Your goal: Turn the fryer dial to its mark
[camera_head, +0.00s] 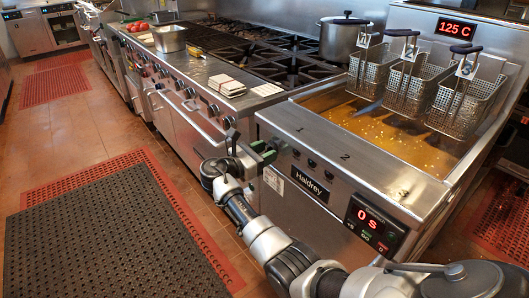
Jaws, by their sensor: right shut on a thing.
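The fryer (300,125) is a steel unit at the right, with bubbling golden oil (385,125) in its vat. My right arm comes in from the bottom right. My right gripper (268,151), with green fingers, is shut at the left end of the fryer's front panel. The fryer dial is hidden behind the fingers, so its angle and its mark cannot be read. A timer display (374,222) on the panel reads "0 S". A red display (457,27) at the back reads "125 C". My left gripper does not show.
Several wire baskets (408,88) hang above the oil. A range with black grates (285,60), a pot (343,40) and folded cloths (227,86) stands to the left of the fryer.

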